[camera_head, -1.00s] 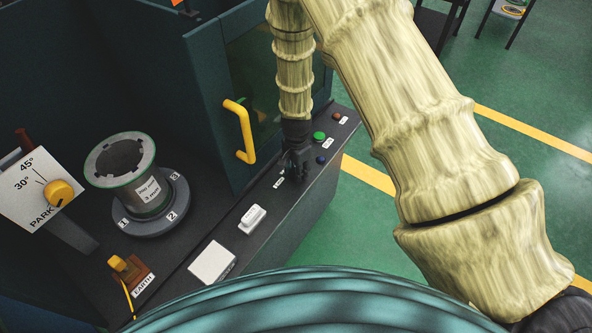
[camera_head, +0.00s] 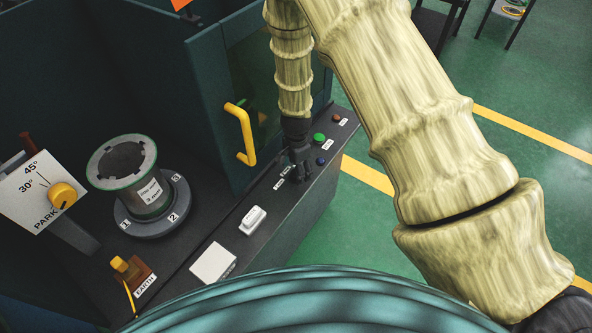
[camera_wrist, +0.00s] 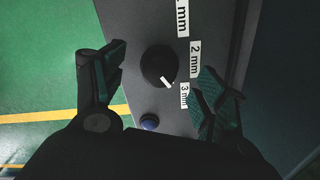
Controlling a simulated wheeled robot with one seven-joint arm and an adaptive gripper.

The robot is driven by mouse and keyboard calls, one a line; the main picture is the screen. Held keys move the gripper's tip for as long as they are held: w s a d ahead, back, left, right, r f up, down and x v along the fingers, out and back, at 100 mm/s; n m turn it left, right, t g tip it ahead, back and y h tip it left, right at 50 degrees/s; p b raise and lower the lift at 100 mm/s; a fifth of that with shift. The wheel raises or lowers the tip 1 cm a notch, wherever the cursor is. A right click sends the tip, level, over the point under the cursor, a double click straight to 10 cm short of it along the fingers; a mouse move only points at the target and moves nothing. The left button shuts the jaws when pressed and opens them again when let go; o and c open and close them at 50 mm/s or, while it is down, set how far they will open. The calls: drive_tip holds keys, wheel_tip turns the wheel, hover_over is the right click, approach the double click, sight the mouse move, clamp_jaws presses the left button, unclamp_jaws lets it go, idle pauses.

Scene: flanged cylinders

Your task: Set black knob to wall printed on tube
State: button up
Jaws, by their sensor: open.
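The black knob (camera_wrist: 157,64) is on the console in the wrist view, with a white mark at its lower right edge, on the side of the 3 mm label (camera_wrist: 185,95). The 2 mm label (camera_wrist: 194,60) and a partly cut-off label ending in mm (camera_wrist: 182,17) lie farther up. My gripper (camera_wrist: 162,72) is open, one finger on each side of the knob, with visible gaps. In the head view my gripper (camera_head: 300,170) hides the knob. The flanged tube (camera_head: 145,190) stands upright on a round base; its small label (camera_head: 150,192) appears to read 3 mm.
Blue (camera_head: 321,161), green (camera_head: 319,138) and brown (camera_head: 336,118) buttons sit beyond my gripper. A white switch (camera_head: 253,219) is nearer. A yellow-handled door (camera_head: 242,134) stands left of my gripper. A yellow dial (camera_head: 62,195) and EARTH clamp (camera_head: 121,265) are at the left.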

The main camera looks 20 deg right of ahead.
drive_tip(key=shift+r+p, duration=1.35)
drive_tip(key=shift+r, duration=0.85)
